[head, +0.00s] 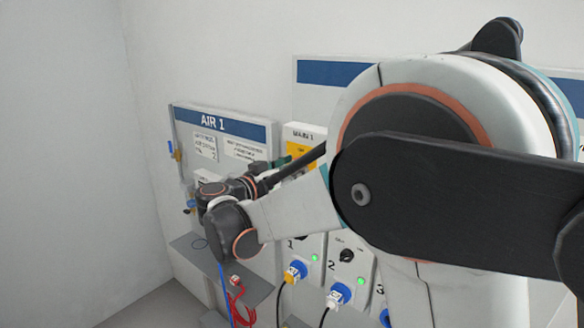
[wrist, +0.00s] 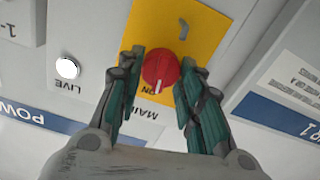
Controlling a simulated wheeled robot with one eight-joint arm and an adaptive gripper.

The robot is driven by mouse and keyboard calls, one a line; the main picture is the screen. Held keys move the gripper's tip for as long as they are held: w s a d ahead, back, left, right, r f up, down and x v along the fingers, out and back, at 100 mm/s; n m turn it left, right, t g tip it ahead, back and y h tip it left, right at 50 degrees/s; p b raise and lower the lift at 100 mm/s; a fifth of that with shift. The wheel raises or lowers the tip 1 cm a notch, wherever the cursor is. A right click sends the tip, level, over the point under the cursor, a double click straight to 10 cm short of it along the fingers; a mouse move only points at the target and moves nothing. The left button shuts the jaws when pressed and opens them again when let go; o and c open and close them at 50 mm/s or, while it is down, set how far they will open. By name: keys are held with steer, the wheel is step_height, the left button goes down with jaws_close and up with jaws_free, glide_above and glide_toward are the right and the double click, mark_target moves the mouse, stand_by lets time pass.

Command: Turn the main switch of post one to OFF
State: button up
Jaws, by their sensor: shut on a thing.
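The main switch is a round red knob (wrist: 161,67) on a yellow plate (wrist: 200,22) in the wrist view, where the lettering appears upside down. Its white pointer line points down in that view, beside the ON lettering, which is partly covered. My gripper (wrist: 160,80) is shut on the knob, one teal-padded finger on each side. In the head view the box marked MAIN 1 (head: 302,131) shows behind my arm, with part of its yellow plate. My gripper's teal fingers (head: 281,162) reach it there; the knob itself is hidden.
A white lit lamp (wrist: 67,68) marked LIVE sits beside the yellow plate. The AIR 1 board (head: 225,140) stands left of the switch box. A grey shelf (head: 198,251) juts out under my wrist.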

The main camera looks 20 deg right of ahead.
steer(key=n, duration=0.4)
steer(key=shift+w, duration=0.1)
steer(key=shift+a+n, duration=0.1)
steer(key=shift+n, duration=2.1)
steer(key=o, duration=1.1)
steer(key=shift+f, duration=0.1)
steer(key=shift+c, duration=0.2)
steer(key=v, duration=1.2)
